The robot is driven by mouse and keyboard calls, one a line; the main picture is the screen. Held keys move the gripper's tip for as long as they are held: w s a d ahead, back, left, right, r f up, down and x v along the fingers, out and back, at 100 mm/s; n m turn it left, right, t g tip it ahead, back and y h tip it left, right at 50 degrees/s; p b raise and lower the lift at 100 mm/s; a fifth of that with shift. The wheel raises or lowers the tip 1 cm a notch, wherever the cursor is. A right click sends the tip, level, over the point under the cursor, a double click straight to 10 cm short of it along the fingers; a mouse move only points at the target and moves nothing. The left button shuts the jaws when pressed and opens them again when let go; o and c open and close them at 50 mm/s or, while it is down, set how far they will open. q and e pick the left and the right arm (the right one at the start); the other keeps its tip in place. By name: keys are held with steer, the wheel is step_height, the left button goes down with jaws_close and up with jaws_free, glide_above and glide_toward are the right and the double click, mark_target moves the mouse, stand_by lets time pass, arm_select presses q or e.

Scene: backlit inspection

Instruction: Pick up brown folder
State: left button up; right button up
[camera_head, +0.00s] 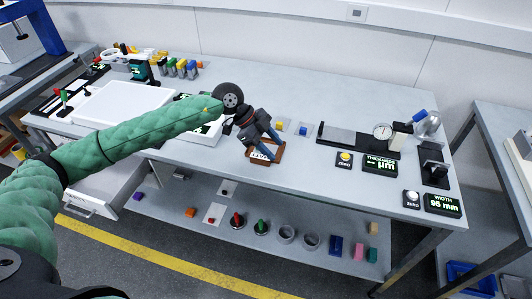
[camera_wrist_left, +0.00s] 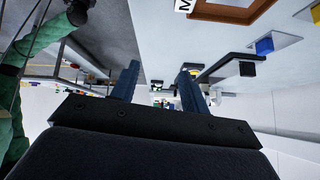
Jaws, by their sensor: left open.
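The brown folder (camera_head: 279,156) lies on the workbench near its front edge, in the middle of the head view, with a white label on its near side. In the left wrist view the brown folder (camera_wrist_left: 226,14) shows at the top, cut off by the picture edge. My left gripper (camera_wrist_left: 160,72) is open, with nothing between its fingers. It appears above the folder; I cannot tell whether it touches. My right gripper is not in view.
Small blue (camera_head: 303,130) and yellow (camera_head: 279,126) blocks sit behind the folder. A thickness gauge (camera_head: 381,131) and displays stand to the right. A white tray (camera_head: 120,105) lies to the left. Below is a shelf (camera_head: 330,217) with cups and blocks; an open drawer (camera_head: 100,190) juts out.

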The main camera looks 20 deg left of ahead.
mark_target(260, 156)
arm_select(q)
steer(key=a+y, duration=0.1)
steer(key=a, duration=0.1)
steer(key=w+a+n+y, duration=0.1)
steer(key=a, duration=0.2)
steer(key=w+a+y, duration=0.1)
steer(key=a, duration=0.1)
steer(key=shift+w+a+n, duration=0.1)
steer(key=shift+a+n, duration=0.05)
steer(key=shift+n, duration=0.15)
steer(key=shift+f+y+p, duration=0.4)
steer(key=shift+f+p, duration=0.1)
steer(key=shift+f, duration=0.4)
steer(key=shift+w+d+f, duration=0.15)
steer(key=shift+d+f, duration=0.1)
steer(key=shift+f, duration=0.2)
steer(key=p+x, duration=0.3)
steer(key=x, duration=0.1)
steer(key=shift+d+f, duration=0.2)
steer(key=shift+f, duration=0.25)
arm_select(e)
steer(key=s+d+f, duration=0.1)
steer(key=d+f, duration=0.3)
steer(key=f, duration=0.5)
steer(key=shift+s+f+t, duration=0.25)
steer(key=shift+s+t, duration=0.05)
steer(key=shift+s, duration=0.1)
arm_select(q)
jaws_close()
